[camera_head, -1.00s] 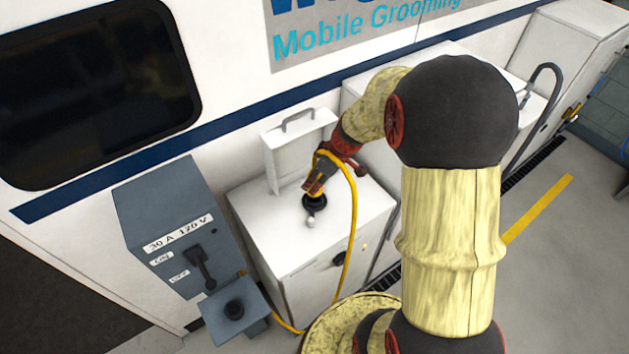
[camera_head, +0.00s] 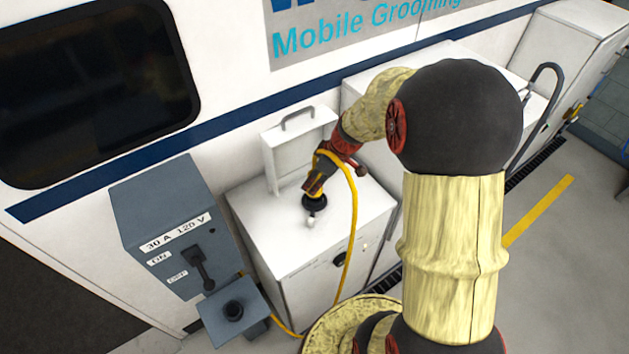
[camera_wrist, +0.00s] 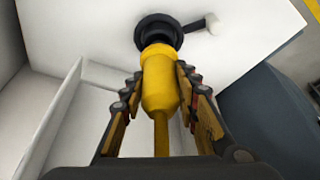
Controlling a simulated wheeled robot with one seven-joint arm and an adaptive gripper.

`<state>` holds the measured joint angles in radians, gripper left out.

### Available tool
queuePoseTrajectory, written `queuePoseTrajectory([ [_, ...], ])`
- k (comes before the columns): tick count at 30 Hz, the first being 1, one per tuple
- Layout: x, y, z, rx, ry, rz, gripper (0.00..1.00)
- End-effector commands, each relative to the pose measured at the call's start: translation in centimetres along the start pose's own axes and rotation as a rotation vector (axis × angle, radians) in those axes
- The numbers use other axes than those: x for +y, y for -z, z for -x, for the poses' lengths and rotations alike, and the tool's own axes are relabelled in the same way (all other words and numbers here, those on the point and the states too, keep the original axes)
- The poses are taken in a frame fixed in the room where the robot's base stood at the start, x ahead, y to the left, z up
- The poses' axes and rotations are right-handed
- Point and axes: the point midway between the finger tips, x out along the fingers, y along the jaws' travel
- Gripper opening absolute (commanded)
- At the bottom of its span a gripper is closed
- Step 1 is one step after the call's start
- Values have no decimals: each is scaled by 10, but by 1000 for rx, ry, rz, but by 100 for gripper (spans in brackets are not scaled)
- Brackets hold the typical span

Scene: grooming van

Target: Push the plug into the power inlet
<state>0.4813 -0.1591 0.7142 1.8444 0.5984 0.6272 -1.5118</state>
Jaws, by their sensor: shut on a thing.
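The yellow plug (camera_wrist: 160,88) is between the fingers of my gripper (camera_wrist: 159,74), which is shut on it. The plug's front end meets the round black power inlet (camera_wrist: 153,28) on top of the white cabinet. How deep the plug sits in the inlet cannot be seen. In the head view my gripper (camera_head: 315,190) points down at the inlet (camera_head: 314,204) and mostly hides the plug. The yellow cable (camera_head: 352,230) loops from the plug over the cabinet's front and down to the floor.
The white cabinet (camera_head: 285,245) has a raised lid (camera_head: 300,150) behind the inlet and a small light knob (camera_head: 311,221) in front. A grey switch box (camera_head: 160,225) labelled 30 A 120 V, with a lever, stands at left. The van wall rises behind.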

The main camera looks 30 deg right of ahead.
Motion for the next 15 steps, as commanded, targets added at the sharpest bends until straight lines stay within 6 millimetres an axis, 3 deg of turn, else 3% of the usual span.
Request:
queuePoseTrajectory([
  [15,0,-1,-3,1,-1,0,0],
])
